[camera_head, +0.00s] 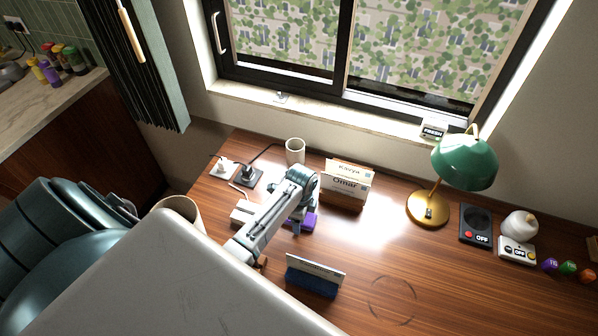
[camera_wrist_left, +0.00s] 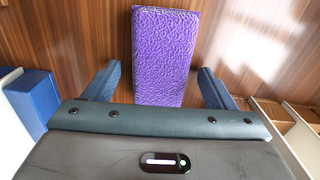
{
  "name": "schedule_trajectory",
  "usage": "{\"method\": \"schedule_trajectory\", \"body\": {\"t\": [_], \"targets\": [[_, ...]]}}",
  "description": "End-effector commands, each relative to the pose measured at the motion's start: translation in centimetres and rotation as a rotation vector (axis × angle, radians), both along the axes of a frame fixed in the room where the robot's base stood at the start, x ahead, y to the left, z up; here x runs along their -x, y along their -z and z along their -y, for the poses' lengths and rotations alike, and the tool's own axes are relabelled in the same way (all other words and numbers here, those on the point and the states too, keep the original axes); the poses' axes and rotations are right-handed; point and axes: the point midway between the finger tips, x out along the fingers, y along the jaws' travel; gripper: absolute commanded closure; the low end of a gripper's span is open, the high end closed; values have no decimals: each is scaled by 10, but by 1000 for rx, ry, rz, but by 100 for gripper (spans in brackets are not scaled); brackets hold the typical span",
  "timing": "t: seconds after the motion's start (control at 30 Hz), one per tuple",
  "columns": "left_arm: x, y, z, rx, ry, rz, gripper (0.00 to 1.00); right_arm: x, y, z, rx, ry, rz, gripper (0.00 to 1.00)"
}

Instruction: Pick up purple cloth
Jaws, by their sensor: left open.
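The purple cloth (camera_wrist_left: 165,56) lies flat on the wooden desk, folded into an oblong. In the left wrist view it is between the two spread fingers of my left gripper (camera_wrist_left: 160,84), with a gap on each side. In the head view only part of the cloth (camera_head: 309,221) shows beside my left gripper (camera_head: 297,226), which points down over it; the arm hides the rest. My left gripper is open and empty. My right gripper is in neither view.
A blue-based sign (camera_head: 313,283) stands near the gripper, and a card holder (camera_head: 345,192) stands behind it to the right. A white cup (camera_head: 295,151), sockets (camera_head: 247,177) and a green lamp (camera_head: 464,162) are farther off. The desk's middle right is clear.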

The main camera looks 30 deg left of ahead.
Motion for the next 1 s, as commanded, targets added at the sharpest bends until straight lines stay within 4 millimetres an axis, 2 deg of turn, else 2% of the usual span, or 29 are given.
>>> {"method": "schedule_trajectory", "body": {"t": [0.1,0.3,0.37,0.67,0.77,1.0], "targets": [[0,0,0,0,0,0,22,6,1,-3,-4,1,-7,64],[0,0,0,0,0,0,61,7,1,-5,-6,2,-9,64],[0,0,0,0,0,0,70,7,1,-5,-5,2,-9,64],[0,-3,0,0,0,0,70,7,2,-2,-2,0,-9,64],[-1,-14,0,0,-1,2,70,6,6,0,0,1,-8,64],[-2,-60,-1,-2,0,6,70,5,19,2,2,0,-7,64]]}}
